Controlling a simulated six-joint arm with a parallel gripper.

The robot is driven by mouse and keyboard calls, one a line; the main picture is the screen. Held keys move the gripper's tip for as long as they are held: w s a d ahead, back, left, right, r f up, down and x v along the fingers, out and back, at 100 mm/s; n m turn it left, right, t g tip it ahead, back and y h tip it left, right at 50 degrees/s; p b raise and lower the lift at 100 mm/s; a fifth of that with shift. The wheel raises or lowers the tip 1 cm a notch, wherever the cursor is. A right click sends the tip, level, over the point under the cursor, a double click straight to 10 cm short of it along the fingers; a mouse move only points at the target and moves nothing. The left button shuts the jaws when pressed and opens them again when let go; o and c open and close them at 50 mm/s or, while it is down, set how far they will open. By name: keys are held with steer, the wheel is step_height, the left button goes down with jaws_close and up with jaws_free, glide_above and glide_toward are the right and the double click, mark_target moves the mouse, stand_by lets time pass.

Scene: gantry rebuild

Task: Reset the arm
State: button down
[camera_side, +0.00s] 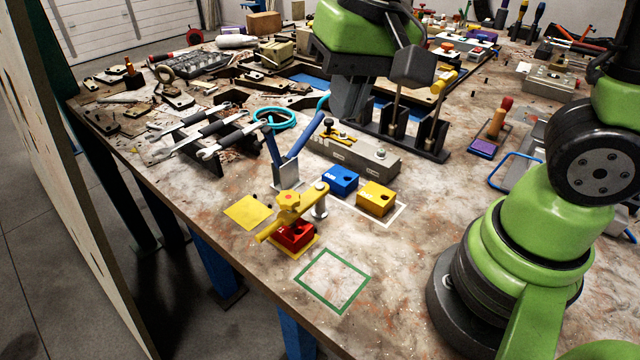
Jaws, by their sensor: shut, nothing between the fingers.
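My green and black arm comes in from the right, and its end hangs over the back middle of the bench. My gripper (350,108) points down there, shut and empty, well above and behind the coloured blocks. A red block (293,234) sits on a yellow pad at the front, under the yellow arm of a clamp (292,207). A blue block (341,179) and a yellow block (376,197) stand side by side at the white outlined square (400,216).
A green outlined square (333,281) on the bench is empty. A yellow square (248,212) lies bare at the left. A grey metal fixture (355,155) and a dark tool rack (403,140) stand close to my gripper. Wrenches (215,130) lie on a holder at left.

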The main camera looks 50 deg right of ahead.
steer(key=s+d+r+n+t+y, duration=0.1)
steer(key=s+r+t, duration=0.3)
steer(key=s, duration=0.5)
steer(key=shift+d+r+t, duration=0.4)
steer(key=shift+d+r, duration=0.5)
steer(key=shift+r, duration=0.4)
